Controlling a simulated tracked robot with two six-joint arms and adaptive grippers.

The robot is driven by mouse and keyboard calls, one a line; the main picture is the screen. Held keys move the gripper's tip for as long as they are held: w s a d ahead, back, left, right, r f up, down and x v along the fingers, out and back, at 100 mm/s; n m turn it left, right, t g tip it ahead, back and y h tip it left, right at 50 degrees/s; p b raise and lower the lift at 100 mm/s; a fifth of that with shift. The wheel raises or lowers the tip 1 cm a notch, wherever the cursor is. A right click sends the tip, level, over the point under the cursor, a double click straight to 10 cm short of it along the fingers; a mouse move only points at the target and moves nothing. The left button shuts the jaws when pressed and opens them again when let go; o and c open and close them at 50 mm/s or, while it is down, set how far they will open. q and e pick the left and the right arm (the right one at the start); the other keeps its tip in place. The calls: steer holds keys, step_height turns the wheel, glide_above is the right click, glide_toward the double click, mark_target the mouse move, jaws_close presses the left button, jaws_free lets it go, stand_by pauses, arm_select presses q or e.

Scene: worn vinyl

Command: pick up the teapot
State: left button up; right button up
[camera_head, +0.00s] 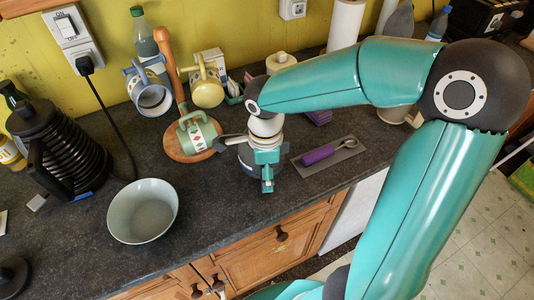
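My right arm comes in from the right and its gripper (267,186) points down over the counter near the front edge. The fingertips are small and close to the body of the wrist, so I cannot tell whether they are open or shut. A dark rounded shape (246,160) lies just behind and left of the gripper, mostly hidden by it. It may be the teapot, but I cannot tell it from my own wrist parts. No other thing shows clearly as a teapot. My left gripper is not in view.
A wooden mug tree (168,62) with several mugs stands left of the gripper. A pale bowl (143,212) is at the front left, a black ribbed appliance (62,150) behind it. A purple-handled trowel (318,154) lies right of the gripper. The counter's front edge is close.

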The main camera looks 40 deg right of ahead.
jaws_close()
steer(key=shift+w+r, duration=0.1)
steer(key=shift+r, duration=0.15)
step_height(320, 180, up, 20)
steer(key=shift+f, duration=0.15)
stand_by(0.5)
